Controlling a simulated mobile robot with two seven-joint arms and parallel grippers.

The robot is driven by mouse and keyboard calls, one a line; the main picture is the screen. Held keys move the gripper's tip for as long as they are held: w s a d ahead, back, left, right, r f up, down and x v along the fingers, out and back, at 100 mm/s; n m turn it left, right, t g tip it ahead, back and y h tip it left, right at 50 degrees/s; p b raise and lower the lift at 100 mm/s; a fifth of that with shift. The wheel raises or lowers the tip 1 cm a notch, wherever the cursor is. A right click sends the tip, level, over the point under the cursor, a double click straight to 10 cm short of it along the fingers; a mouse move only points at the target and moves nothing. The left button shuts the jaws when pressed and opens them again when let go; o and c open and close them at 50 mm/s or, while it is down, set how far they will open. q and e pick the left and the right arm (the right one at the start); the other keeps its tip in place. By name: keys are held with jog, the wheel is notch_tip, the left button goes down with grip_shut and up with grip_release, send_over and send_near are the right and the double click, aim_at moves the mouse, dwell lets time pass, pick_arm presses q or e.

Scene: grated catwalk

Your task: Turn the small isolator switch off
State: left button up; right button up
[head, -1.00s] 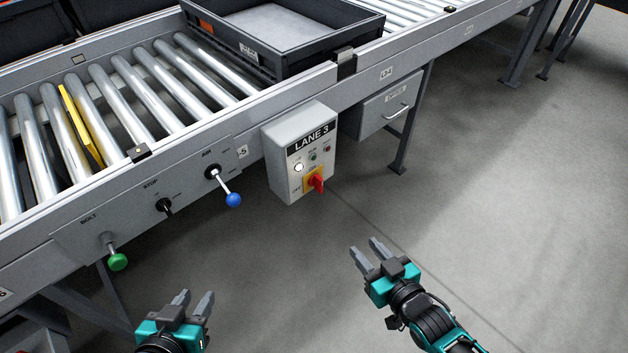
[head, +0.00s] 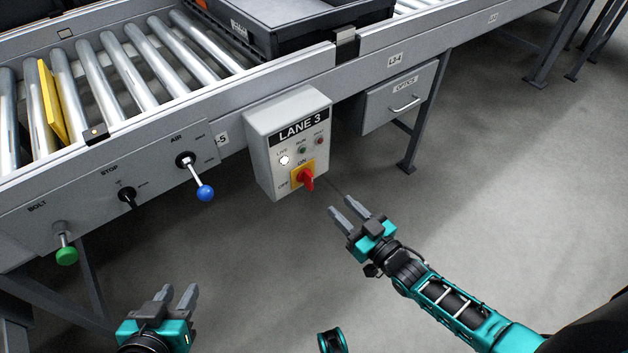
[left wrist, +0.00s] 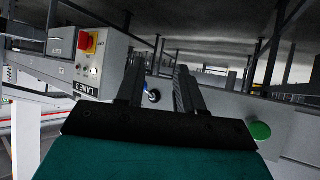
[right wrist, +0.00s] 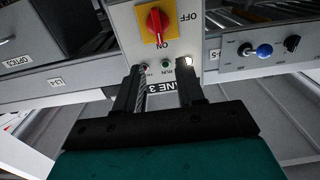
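The isolator switch (head: 305,179) is a red rotary handle on a yellow plate, low on the grey LANE 3 box (head: 262,160). ON is marked above it and OFF to its left in the head view. In the right wrist view the red handle (right wrist: 157,24) shows upside down, and its grip looks lined up with ON. My right gripper (head: 343,207) is open and empty, below and right of the switch, apart from it. My left gripper (head: 179,291) is open and empty, low at left. The switch also shows in the left wrist view (left wrist: 86,42).
Left of the box, the conveyor side carries a blue-knobbed AIR lever (head: 205,193), a black STOP selector (head: 129,196) and a green BOLT knob (head: 67,256). An OPTICS drawer (head: 398,100) hangs at right. A dark tray (head: 290,45) sits on the rollers. The floor in front is clear.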

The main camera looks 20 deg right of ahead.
aim_at(312, 178)
jog(key=b+x, duration=0.2)
jog(key=x, duration=0.7)
jog(key=shift+w+a+f+b, duration=0.1)
jog(key=shift+w+f+b, duration=0.05)
jog(key=shift+w+b, duration=0.15)
jog(key=shift+w+a, duration=0.15)
jog(key=shift+w, duration=0.45)
jog(key=shift+c, duration=0.4)
grip_shut()
